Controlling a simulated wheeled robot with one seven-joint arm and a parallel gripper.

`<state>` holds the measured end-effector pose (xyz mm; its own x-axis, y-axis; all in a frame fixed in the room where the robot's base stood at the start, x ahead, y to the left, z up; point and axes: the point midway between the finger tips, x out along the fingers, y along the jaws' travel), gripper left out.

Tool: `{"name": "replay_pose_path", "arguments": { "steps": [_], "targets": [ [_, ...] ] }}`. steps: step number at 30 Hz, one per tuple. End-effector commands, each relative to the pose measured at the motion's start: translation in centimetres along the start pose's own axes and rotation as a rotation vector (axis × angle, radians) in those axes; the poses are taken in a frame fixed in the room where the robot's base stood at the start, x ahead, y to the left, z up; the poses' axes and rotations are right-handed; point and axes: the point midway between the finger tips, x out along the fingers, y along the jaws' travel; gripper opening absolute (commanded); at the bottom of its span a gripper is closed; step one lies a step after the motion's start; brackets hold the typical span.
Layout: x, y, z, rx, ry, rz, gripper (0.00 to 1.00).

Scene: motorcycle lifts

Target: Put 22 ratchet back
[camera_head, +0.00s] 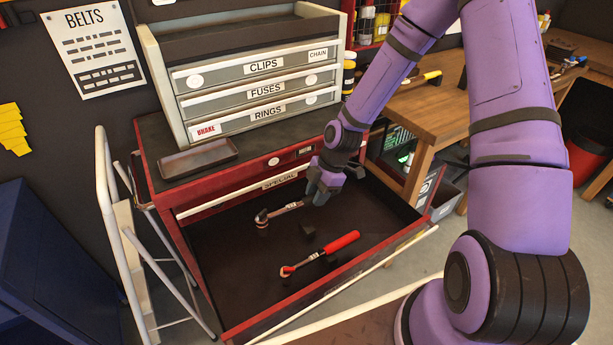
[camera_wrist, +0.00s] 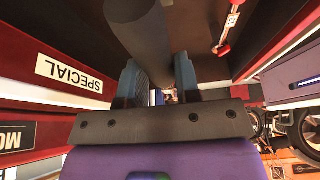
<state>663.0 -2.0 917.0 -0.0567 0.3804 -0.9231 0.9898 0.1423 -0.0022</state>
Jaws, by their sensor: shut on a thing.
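An open drawer (camera_head: 215,255) of the red cabinet carries the label SPECIAL and has a dark floor. My gripper (camera_head: 322,190) is over the drawer's back right part, near the label, and is shut on the dark handle of a ratchet (camera_head: 277,211). The ratchet's metal neck and head stick out to the left, low over the drawer floor. In the wrist view the thick dark handle (camera_wrist: 140,35) runs between my two fingers (camera_wrist: 157,85). A second ratchet with a red handle (camera_head: 342,242) lies nearer the drawer's front. I cannot read any size number on either.
Small dark blocks (camera_head: 307,230) stand on the drawer floor. A grey tray (camera_head: 198,159) lies on the cabinet top beside a grey drawer box (camera_head: 250,75). A white step ladder (camera_head: 125,230) stands left, a wooden bench (camera_head: 425,110) right. The drawer's left part is clear.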

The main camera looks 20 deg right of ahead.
Motion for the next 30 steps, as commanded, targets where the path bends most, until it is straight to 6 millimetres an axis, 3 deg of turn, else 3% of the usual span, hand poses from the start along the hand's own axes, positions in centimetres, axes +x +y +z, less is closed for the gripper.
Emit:
{"name": "replay_pose_path", "arguments": {
  "steps": [8,30],
  "targets": [
    [0.7,-0.2,0.0,-0.053,0.000,-0.023,0.00],
    [6.3,-0.2,2.3,-0.051,0.000,-0.021,0.00]
  ]
}}
